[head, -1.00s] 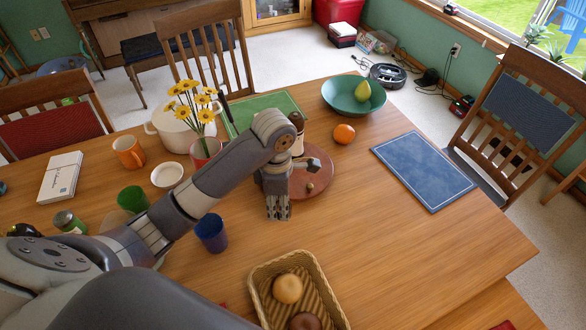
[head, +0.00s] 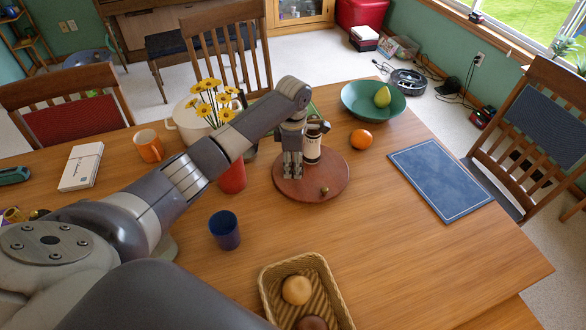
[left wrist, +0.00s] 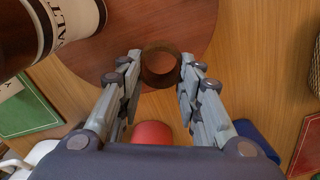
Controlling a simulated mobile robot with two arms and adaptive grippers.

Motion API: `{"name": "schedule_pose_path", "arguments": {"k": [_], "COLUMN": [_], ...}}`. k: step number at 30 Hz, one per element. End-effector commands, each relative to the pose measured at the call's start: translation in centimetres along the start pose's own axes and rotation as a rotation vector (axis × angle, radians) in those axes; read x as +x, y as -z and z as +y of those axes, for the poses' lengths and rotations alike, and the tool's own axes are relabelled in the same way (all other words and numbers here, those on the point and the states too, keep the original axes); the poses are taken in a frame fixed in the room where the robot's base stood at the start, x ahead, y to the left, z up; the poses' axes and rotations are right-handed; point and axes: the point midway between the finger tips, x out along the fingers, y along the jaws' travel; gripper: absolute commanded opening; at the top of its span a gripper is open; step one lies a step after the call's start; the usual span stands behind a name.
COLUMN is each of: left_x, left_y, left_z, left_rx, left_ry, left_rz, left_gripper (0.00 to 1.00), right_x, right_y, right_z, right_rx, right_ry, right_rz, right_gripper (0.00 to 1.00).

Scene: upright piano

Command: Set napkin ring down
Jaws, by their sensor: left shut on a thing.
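My left gripper (head: 292,174) is over the left part of the reddish-brown round board (head: 335,180) on the table. In the left wrist view, its two fingers (left wrist: 160,75) are closed on the brown napkin ring (left wrist: 160,79), one finger on each side. The ring's round opening faces the camera, with the board (left wrist: 190,20) beyond it. In the head view I cannot make out the ring at the fingertips. Whether the ring touches the board is not clear. My right gripper is not in view.
A salt jar (head: 313,150) stands on the board, beside the gripper; its label shows in the left wrist view (left wrist: 62,20). A small brassy thing (head: 324,190) lies on the board.

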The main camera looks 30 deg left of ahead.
Motion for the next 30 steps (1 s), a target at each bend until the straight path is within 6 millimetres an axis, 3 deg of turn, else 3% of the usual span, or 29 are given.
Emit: {"name": "schedule_pose_path", "arguments": {"k": [6,14,26,27,29,30], "left_x": [0.0,3.4,3.9,3.9,3.9,3.9], "left_y": [0.0,0.1,0.1,0.1,0.1,0.1], "left_z": [1.1,1.0,1.0,1.1,1.0,1.0], "left_rx": [-0.001,0.0,0.0,0.0,0.0,0.0], "left_ry": [-0.001,-0.001,-0.001,-0.002,-0.002,-0.002], "left_rz": [0.0,0.001,0.001,0.001,0.001,0.001], "left_gripper": [0.21,0.21,0.21,0.42,0.53,0.53], "right_x": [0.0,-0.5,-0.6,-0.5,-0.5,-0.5], "right_y": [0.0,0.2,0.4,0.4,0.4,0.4], "right_z": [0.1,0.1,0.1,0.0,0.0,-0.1], "right_rx": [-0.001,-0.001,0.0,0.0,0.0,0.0], "right_ry": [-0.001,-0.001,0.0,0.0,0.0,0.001], "right_rz": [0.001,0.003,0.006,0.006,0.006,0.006], "right_gripper": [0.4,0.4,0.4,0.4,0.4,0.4]}}
